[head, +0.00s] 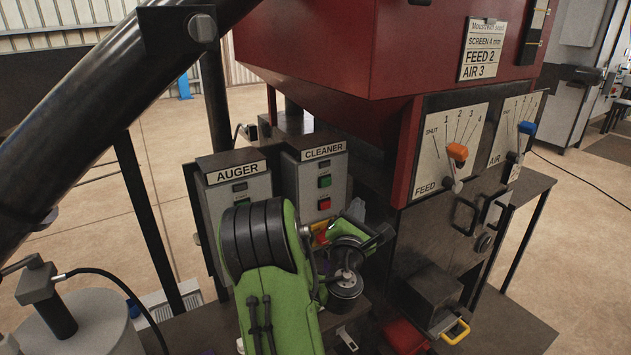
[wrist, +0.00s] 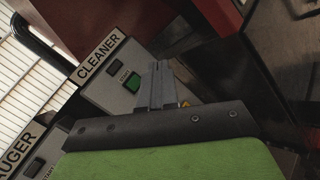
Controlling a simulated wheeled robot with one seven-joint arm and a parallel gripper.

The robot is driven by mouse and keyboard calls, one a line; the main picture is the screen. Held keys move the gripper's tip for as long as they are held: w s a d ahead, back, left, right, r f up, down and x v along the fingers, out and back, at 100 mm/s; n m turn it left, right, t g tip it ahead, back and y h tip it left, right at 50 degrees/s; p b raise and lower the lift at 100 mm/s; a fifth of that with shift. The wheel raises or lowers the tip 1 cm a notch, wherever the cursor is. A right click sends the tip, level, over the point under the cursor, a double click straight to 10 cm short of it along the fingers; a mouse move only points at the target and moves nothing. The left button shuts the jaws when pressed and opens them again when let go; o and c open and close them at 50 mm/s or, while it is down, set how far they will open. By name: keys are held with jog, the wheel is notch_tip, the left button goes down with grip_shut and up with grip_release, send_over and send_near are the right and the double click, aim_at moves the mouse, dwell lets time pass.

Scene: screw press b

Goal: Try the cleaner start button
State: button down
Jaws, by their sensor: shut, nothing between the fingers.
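The cleaner box (head: 310,190) is a grey control box labelled CLEANER. Its green start button (head: 324,181) sits above a red button (head: 324,203) and below a small dark window. In the wrist view the green start button (wrist: 132,82) is in plain sight on the tilted panel. My gripper (wrist: 160,65) is shut and empty, its fingertips just right of the green button in that view. I cannot tell how far they are from the panel. The red button is hidden in the wrist view. In the head view my green arm reaches up below the boxes.
The auger box (head: 238,188) stands left of the cleaner box, partly behind my arm. To the right are the red hopper (head: 330,50), the orange feed lever (head: 457,152) and the blue air lever (head: 527,127). A thick black tube (head: 100,110) crosses the left side.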

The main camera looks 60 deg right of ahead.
aim_at(327, 183)
jog(key=w+d+p, duration=0.4)
jog(key=w+p, duration=0.1)
jog(key=w, duration=0.2)
jog(key=shift+w, duration=0.4)
jog(key=shift+w+p, duration=0.1)
jog(key=shift+p, duration=0.25)
dwell(1.5)
jog(key=shift+w+d, duration=0.25)
jog(key=shift+w, duration=0.05)
jog(key=shift+w+d+p, duration=0.15)
jog(key=shift+w+p, duration=0.25)
jog(key=shift+p, duration=0.25)
dwell(0.4)
jog(key=shift+s+a+b, duration=0.35)
jog(key=shift+s+b, duration=0.35)
jog(key=shift+s, duration=0.1)
